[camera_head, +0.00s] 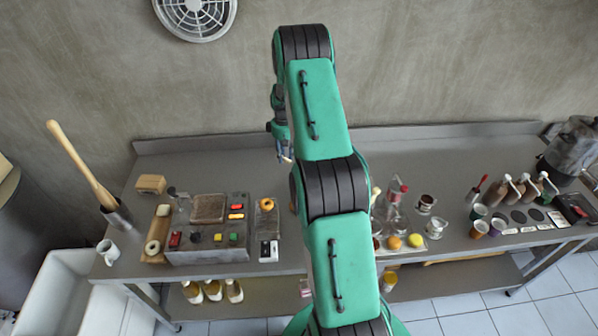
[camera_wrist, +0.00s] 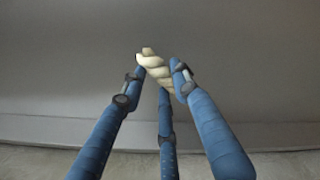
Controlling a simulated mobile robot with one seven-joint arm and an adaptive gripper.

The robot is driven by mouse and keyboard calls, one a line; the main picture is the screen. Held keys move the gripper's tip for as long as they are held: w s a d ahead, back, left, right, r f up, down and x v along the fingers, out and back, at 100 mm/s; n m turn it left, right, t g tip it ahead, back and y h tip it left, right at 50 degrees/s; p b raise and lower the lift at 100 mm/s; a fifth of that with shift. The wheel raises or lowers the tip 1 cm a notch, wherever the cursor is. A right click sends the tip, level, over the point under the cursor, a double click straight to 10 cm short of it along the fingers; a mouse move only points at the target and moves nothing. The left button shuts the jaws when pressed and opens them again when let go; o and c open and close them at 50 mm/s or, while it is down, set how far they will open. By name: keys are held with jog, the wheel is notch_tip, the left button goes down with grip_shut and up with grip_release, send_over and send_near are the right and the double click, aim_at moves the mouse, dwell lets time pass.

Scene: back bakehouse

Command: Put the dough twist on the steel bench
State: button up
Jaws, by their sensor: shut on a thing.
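The dough twist (camera_wrist: 157,70) is a pale, cream-coloured twisted piece in the wrist view. My gripper (camera_wrist: 156,80) is shut on it, with its blue fingers around the twist. In the head view my gripper (camera_head: 285,155) hangs over the back part of the steel bench (camera_head: 230,172), left of my arm. The bench is a long grey table against the wall, and its bare grey top fills much of the wrist view. I cannot tell from these views how high the twist is above the bench. In the head view the twist is too small to make out clearly.
A control box (camera_head: 207,240) with coloured buttons and a wooden board (camera_head: 157,235) with a ring stand at left. Glassware (camera_head: 390,205), a fruit tray, cups and bottles (camera_head: 510,190) stand at right. The bench's back left is mostly clear. My arm hides its middle.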

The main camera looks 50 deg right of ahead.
send_over(285, 174)
jog(key=shift+d+f+p, duration=0.1)
jog(key=shift+f+p, duration=0.2)
jog(key=shift+f, duration=2.1)
jog(key=shift+f+p, duration=0.3)
jog(key=shift+f, duration=1.75)
jog(key=shift+f, duration=0.1)
jog(key=o, duration=0.8)
jog(key=shift+o, duration=0.2)
jog(key=shift+r+b, duration=0.85)
jog(key=shift+r, duration=5.25)
